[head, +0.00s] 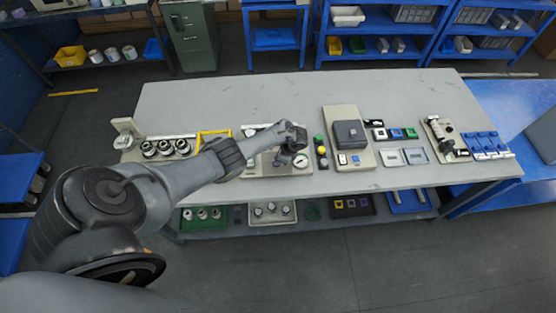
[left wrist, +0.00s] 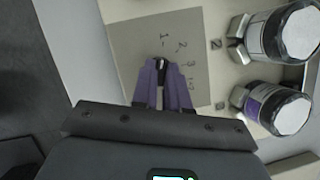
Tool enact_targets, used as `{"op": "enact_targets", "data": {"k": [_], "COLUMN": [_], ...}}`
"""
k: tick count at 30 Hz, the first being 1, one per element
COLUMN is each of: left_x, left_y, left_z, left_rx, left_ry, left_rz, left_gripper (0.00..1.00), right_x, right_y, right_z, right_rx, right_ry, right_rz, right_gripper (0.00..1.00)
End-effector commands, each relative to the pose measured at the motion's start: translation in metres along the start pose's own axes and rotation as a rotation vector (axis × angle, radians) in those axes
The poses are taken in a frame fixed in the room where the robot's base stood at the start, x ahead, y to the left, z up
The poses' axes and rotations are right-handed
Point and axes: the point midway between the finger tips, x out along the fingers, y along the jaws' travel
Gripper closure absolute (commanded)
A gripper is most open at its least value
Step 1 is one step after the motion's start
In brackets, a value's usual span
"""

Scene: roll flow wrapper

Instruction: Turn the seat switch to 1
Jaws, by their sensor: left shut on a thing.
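The seat switch shows in the left wrist view as a small dark knob (left wrist: 161,64) on a beige plate (left wrist: 134,36). Numerals 1, 2 and 3 and a further small mark are printed in an arc beside it. My left gripper (left wrist: 161,72) has its purple fingers closed on the knob; the fingers hide most of it, and I cannot tell which mark it points to. In the head view my left gripper (head: 281,160) is over the pale panel (head: 262,171) at the middle of the bench, where the switch itself is hidden. My right gripper is not in view.
The back of the bench (head: 300,95) is clear.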

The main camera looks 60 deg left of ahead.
Motion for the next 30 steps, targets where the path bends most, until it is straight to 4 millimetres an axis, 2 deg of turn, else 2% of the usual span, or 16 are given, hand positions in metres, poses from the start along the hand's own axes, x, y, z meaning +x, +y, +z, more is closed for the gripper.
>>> {"op": "enact_targets", "data": {"k": [17, 18, 22, 30], "left_x": [0.0009, 0.0009, 0.0007, -0.0002], "left_y": [0.0001, 0.0001, 0.0, -0.0003], "left_z": [-0.0004, -0.0004, -0.0003, -0.0001], "left_rx": [-0.028, -0.028, -0.027, -0.027], "left_ry": [0.001, 0.001, 0.001, 0.001], "left_rz": [0.011, 0.011, 0.011, 0.011], "left_gripper": [1.0, 0.8, 0.61, 0.61], "right_x": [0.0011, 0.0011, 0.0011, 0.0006], "right_y": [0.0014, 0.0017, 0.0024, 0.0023], "right_z": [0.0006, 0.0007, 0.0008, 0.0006], "right_rx": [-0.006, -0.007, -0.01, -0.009], "right_ry": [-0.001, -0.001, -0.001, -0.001], "right_rz": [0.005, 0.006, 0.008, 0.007], "right_gripper": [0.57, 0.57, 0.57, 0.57]}}
